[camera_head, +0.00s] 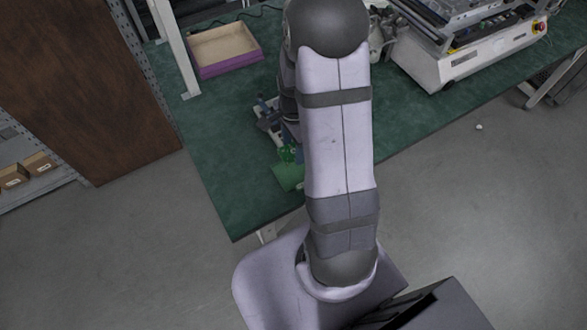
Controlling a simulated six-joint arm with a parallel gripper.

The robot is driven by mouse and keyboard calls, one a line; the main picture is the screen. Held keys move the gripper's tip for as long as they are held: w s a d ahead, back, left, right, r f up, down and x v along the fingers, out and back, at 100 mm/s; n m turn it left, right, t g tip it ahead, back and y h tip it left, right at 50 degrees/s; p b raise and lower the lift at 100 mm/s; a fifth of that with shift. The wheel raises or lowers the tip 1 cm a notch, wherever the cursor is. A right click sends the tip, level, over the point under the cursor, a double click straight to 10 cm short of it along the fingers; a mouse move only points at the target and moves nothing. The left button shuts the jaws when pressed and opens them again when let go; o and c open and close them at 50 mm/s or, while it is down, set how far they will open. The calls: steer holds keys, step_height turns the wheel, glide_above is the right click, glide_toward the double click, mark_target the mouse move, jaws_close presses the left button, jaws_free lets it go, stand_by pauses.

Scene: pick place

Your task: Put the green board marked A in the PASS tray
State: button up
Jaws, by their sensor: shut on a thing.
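My gripper (287,140) is low over the green bench, mostly hidden behind my own arm. A green board (288,177) shows at its lower end, near the bench's front edge. The gripper appears shut on this board, but the fingertips are too small and covered to see clearly. The letter A cannot be read. A shallow tray (201,71) with a purple outer wall and a beige inside stands at the back left of the bench, apart from the gripper. It looks empty, and no PASS marking is readable.
The dark green bench top (215,140) is clear at the left, between tray and gripper. A white post (178,50) rises beside the tray. A white machine (470,50) stands at the back right.

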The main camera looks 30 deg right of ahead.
mark_target(293, 172)
steer(key=shift+f+p, duration=1.05)
steer(key=shift+f, duration=3.85)
steer(key=shift+f, duration=0.1)
steer(key=o, duration=0.5)
steer(key=shift+c, duration=0.2)
steer(key=shift+o, duration=0.8)
steer(key=shift+r, duration=0.25)
steer(key=shift+r, duration=0.25)
step_height(293, 172, up, 11)
steer(key=b, duration=0.2)
steer(key=shift+r+b, duration=0.2)
steer(key=shift+b, duration=0.2)
